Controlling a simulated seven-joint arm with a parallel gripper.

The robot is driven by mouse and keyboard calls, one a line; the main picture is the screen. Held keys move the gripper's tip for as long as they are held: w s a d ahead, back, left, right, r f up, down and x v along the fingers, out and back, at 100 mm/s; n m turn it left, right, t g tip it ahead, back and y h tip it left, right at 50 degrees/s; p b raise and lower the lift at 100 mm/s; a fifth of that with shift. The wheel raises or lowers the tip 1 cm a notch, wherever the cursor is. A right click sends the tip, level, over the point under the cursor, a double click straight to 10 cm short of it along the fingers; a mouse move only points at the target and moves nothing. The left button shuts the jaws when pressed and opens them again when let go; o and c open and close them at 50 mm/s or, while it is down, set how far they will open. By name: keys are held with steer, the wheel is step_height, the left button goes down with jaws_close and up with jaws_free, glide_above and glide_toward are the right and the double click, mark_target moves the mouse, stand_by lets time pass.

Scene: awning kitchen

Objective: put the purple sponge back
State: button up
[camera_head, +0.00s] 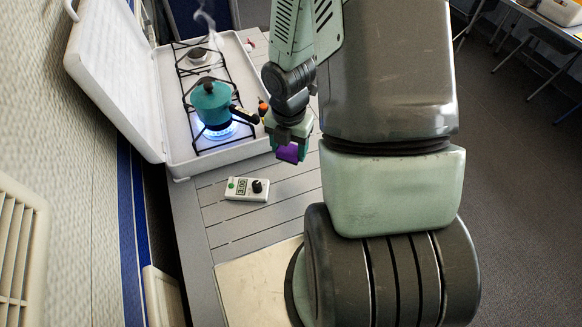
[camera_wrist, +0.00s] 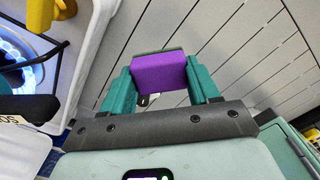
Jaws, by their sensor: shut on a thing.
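The purple sponge (camera_head: 288,153) is held between the fingers of my gripper (camera_head: 288,138). In the wrist view the purple sponge (camera_wrist: 159,73) sits between the two green fingers of my gripper (camera_wrist: 162,85), with a darker edge along its far side. My gripper is shut on it. In the head view it hangs just right of the stove, over or near the slatted table (camera_head: 235,219); I cannot tell how high. Most of the sponge is hidden by the gripper in the head view.
A camping stove (camera_head: 180,163) with an open lid stands at left, its front burner lit blue under a teal pot (camera_head: 211,103). A white timer (camera_head: 247,189) lies on the slats in front. A pale board (camera_head: 258,287) lies nearer. Slats between timer and gripper are clear.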

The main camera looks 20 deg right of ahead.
mark_target(290, 174)
step_height(290, 174, down, 8)
steer(key=shift+r, duration=0.2)
steer(key=shift+f, duration=0.1)
steer(key=o, duration=1.2)
step_height(290, 174, up, 12)
steer(key=shift+r, duration=0.1)
